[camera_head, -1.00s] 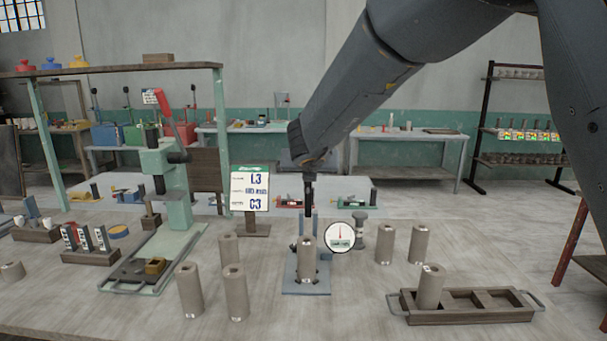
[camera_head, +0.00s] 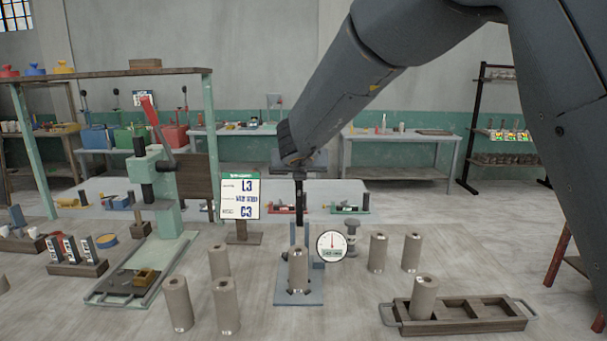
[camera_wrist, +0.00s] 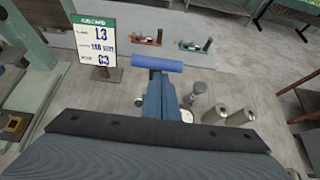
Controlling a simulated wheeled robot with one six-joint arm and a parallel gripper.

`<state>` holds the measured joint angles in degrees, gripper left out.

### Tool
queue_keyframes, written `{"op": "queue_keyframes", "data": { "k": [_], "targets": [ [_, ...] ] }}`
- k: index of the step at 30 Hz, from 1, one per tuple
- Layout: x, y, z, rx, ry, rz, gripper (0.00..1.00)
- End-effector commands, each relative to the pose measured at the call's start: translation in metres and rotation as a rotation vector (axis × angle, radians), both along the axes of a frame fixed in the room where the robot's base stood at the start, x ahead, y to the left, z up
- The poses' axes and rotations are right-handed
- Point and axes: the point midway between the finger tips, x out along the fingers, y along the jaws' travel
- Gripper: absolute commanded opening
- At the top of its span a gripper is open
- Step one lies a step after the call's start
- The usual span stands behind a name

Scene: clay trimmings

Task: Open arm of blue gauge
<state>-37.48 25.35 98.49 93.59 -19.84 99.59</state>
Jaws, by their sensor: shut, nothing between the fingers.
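The blue gauge stands on the table in the head view, with its blue-grey base plate (camera_head: 287,298), a round white dial (camera_head: 332,246) at its right, and a grey-brown clay cylinder (camera_head: 298,272) upright on the base. In the wrist view a bright blue bar (camera_wrist: 158,64) lies crosswise above a darker blue upright (camera_wrist: 159,98). My gripper (camera_head: 299,228) points down in front of the gauge's upright, above the cylinder, shut with nothing in it. Whether it touches the gauge cannot be told. In the wrist view, my dark wrist hides the lower part.
Clay cylinders (camera_head: 226,306) stand left and right of the gauge. A wooden tray (camera_head: 467,327) with one cylinder is at the right. A green press (camera_head: 160,190) with a red lever stands at the left. A sign (camera_head: 240,196) stands behind. Bare tabletop lies in front of the gauge.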

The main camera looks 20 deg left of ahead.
Motion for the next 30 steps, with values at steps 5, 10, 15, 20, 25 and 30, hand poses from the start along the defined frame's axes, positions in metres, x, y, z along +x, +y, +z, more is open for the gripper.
{"op": "queue_keyframes", "data": {
  "k": [5, 10, 15, 20, 25, 30],
  "targets": [
    [0.000, -0.001, -0.003, 0.000, 0.000, -0.001, 0.00],
    [-0.004, -0.004, -0.013, 0.000, 0.000, -0.002, 0.00],
    [-0.011, -0.007, -0.028, 0.000, 0.000, -0.004, 0.00],
    [-0.024, -0.012, -0.013, 0.004, -0.004, -0.007, 0.00],
    [-0.041, -0.020, 0.020, 0.004, -0.002, -0.012, 0.00],
    [-0.054, -0.024, 0.043, 0.003, -0.001, -0.013, 0.00]
  ]
}}
